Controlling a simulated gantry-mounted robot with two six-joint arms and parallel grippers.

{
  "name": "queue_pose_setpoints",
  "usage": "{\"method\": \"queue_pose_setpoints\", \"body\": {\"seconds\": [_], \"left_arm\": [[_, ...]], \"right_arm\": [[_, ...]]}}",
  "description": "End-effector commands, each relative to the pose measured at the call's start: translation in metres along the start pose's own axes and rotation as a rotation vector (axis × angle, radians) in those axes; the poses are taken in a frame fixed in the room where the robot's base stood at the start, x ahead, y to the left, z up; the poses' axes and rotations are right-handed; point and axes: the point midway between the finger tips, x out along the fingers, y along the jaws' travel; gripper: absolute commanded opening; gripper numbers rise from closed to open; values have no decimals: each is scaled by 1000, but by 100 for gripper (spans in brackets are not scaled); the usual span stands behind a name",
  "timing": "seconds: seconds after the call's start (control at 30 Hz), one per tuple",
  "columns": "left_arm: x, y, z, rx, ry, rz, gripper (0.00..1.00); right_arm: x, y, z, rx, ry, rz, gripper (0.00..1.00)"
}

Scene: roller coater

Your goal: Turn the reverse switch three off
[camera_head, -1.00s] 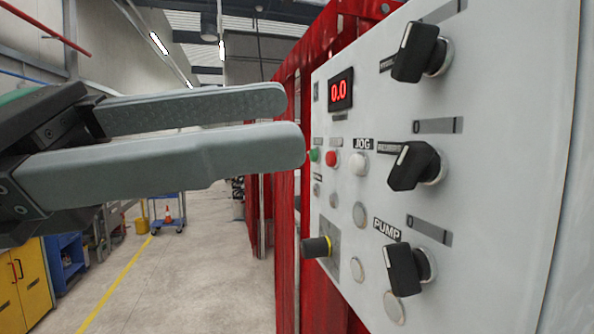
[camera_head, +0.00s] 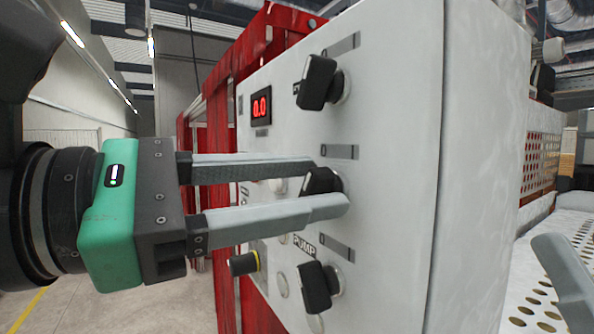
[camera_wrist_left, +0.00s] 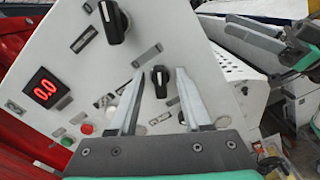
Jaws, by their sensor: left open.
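The control panel (camera_head: 395,150) carries three black rotary switches in a column. The middle switch (camera_head: 322,181) is partly hidden behind my left gripper's fingers, and its label is covered. My left gripper (camera_head: 329,186) is open, with one finger above and one below this switch. In the left wrist view the middle switch (camera_wrist_left: 160,78) sits between the two fingertips, with gaps on both sides; contact is not visible. The upper switch (camera_head: 318,82) and the lower switch (camera_head: 315,287), beside the PUMP label, are clear of the fingers. One finger of my right gripper (camera_head: 566,282) shows at the lower right.
A red digital display (camera_head: 261,106) reads 0.0. A black knob (camera_head: 243,264) sticks out low on the panel, below my left gripper. Red curtains (camera_head: 215,120) hang at left behind the panel. A perforated metal surface (camera_head: 535,310) lies at right.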

Motion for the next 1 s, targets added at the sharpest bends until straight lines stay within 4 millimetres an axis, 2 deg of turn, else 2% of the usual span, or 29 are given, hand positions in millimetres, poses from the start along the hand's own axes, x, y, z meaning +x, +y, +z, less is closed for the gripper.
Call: {"method": "queue_pose_setpoints", "body": {"seconds": [0.27,0.5,0.53,1.0], "left_arm": [[2,0,0,0,0,1,47],[2,0,0,1,0,1,4],[2,0,0,1,0,0,0],[2,0,0,-22,-1,0,0]], "right_arm": [[0,0,0,0,0,0,50],[0,0,0,0,0,0,50],[0,0,0,0,0,0,50],[1,0,-1,0,0,0,50]]}}
